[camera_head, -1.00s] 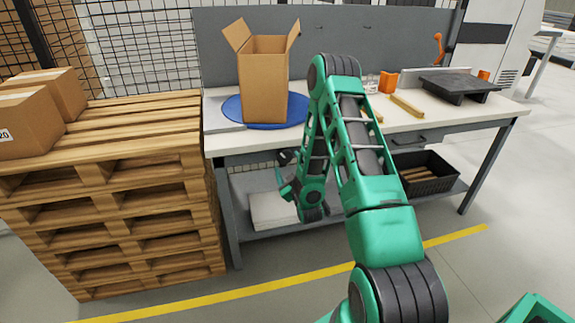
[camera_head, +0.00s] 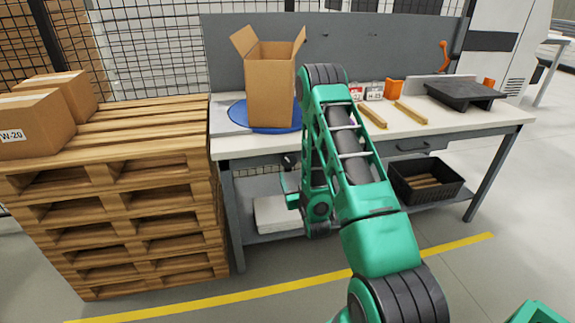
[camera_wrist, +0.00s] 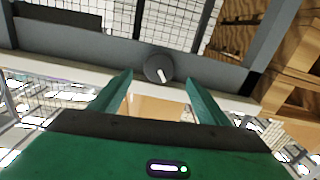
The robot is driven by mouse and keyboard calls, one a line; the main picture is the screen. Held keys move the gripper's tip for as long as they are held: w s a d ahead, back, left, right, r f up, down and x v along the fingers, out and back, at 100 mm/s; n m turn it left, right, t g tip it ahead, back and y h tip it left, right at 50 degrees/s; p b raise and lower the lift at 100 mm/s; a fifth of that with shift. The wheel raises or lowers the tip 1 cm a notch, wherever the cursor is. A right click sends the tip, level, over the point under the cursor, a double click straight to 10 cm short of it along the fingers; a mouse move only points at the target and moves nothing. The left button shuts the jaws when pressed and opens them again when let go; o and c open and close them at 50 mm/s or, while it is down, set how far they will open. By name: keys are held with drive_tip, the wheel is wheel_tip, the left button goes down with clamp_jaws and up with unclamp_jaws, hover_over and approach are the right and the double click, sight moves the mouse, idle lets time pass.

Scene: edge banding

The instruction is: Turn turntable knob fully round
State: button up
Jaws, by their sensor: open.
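The knob (camera_wrist: 159,68) is a dark round dial with a white pointer mark, on the grey front rail of the bench in the wrist view. My gripper (camera_wrist: 159,77) is open, one green finger on each side of the knob in the picture. The fingers appear short of the knob, with no visible contact. The blue turntable (camera_head: 238,114) lies on the bench top at its left end, with an open cardboard box (camera_head: 270,90) standing on it. In the head view my arm covers the knob, and my gripper is mostly hidden below the bench edge.
A stack of wooden pallets (camera_head: 120,160) with cardboard boxes stands close to the left of the bench (camera_head: 450,125). Wooden strips (camera_head: 410,112) and a black plate (camera_head: 465,95) lie on the bench top. A black crate (camera_head: 447,190) sits on the lower shelf.

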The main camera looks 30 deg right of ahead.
sight(289, 163)
drive_tip(key=shift+m, duration=0.5)
drive_tip(key=x, duration=1)
drive_tip(key=shift+w+d, duration=0.1)
drive_tip(key=shift+w, duration=0.15)
drive_tip(key=c, duration=1)
drive_tip(key=shift+o, duration=0.2)
